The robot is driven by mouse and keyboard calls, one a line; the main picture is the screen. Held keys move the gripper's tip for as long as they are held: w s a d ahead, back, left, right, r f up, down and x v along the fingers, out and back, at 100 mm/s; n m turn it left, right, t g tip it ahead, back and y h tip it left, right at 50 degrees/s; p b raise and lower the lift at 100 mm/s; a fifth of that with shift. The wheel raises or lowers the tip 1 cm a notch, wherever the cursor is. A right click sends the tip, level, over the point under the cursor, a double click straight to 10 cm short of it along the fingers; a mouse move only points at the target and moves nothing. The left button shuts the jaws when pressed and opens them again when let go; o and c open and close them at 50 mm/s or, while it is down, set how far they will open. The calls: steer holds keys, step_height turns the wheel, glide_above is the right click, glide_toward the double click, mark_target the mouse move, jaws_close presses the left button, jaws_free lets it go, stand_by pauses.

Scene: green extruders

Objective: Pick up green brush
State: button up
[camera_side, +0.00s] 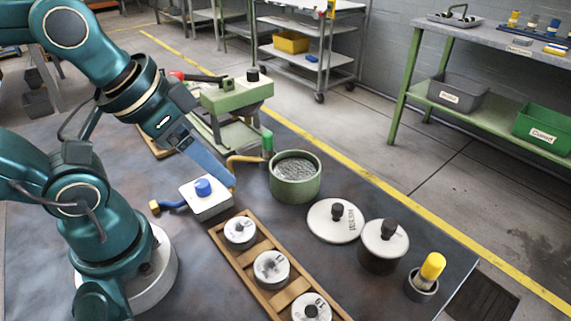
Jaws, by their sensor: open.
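No thing is clearly a green brush in this view. A small upright green piece (268,142) with an orange-yellow bent rod at its foot stands left of the round green pot (296,188); I cannot tell whether it is a brush. A yellow-topped, brush-like piece (433,266) stands in a small dark cup at the right front. My gripper (231,182) points down and right, its tip near the white box (206,198) with a blue knob, and left of the pot. It is open, seen edge-on, and nothing shows between its fingers.
A wooden rack (223,243) with several weights lies at the front. A white lid (334,220) and a knobbed canister (384,244) are right of centre. A green press-like device (237,95) stands behind my gripper. The table's right edge is near the cup.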

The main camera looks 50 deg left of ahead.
steer(key=w+a+r, duration=0.1)
steer(key=w+r, duration=0.4)
steer(key=n+g, duration=0.2)
steer(key=g, duration=0.2)
glide_toward(267, 133)
steer(key=d, duration=0.4)
steer(key=shift+n+g, duration=0.6)
steer(key=a+f, duration=0.1)
steer(key=f, duration=0.1)
steer(key=w+a+f, duration=0.1)
steer(key=f, duration=0.1)
steer(key=a+f, duration=0.1)
steer(key=f, duration=0.1)
steer(key=shift+w+a, duration=0.25)
steer(key=shift+a, duration=0.15)
steer(key=shift+s+a+f, duration=0.1)
steer(key=shift+s+f, duration=0.05)
steer(key=shift+f, duration=2.65)
steer(key=shift+c, duration=0.3)
jaws_close()
